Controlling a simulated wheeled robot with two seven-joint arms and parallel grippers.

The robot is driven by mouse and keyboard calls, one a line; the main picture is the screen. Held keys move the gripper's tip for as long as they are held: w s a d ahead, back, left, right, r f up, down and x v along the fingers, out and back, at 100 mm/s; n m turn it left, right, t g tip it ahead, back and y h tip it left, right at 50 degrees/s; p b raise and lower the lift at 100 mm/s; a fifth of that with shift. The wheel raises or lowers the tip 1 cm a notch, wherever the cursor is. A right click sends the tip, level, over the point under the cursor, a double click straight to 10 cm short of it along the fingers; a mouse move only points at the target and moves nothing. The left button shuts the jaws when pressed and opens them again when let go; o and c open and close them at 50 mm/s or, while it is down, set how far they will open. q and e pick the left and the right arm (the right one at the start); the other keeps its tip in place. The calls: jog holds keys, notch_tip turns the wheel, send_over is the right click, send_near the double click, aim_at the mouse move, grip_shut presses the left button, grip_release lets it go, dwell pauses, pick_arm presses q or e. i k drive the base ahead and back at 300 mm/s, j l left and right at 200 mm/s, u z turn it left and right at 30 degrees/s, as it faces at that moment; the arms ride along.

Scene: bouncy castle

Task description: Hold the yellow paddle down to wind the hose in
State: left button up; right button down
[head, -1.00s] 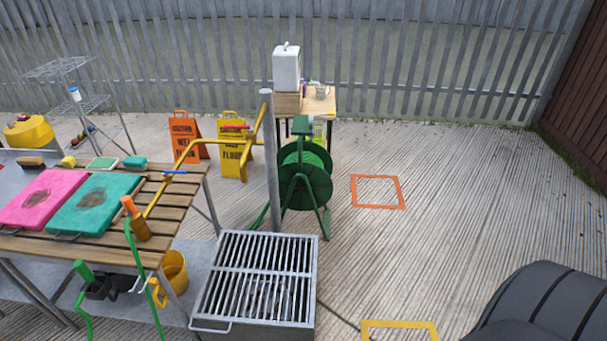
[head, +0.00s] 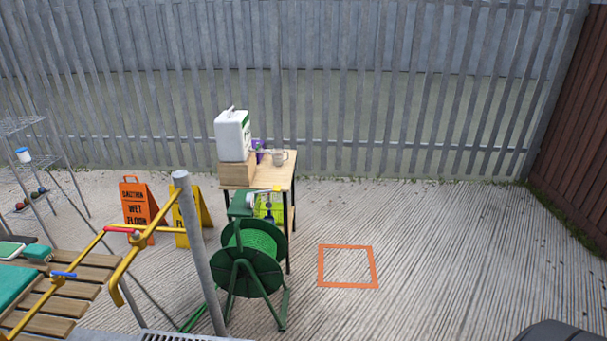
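The green hose reel (head: 248,270) stands on the concrete right of a grey metal post (head: 200,250), with green hose wound on its drum. A length of green hose (head: 194,318) shows low beside the post. I cannot make out a yellow paddle on the reel for certain. A yellow pipe frame (head: 155,240) with a red and a blue handle reaches from the post over the slatted bench. Neither of my grippers is in view.
A small wooden table (head: 270,177) with a white container (head: 232,135) stands behind the reel. An orange wet floor sign (head: 143,210) stands left. The slatted bench (head: 65,290) fills the lower left. Open concrete with an orange floor square (head: 347,283) lies right.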

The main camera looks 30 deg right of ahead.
aim_at(276, 188)
jog(key=i+l, duration=0.1)
jog(key=l, duration=0.35)
jog(key=i+l, duration=0.1)
jog(key=l, duration=0.75)
jog(key=i, duration=0.05)
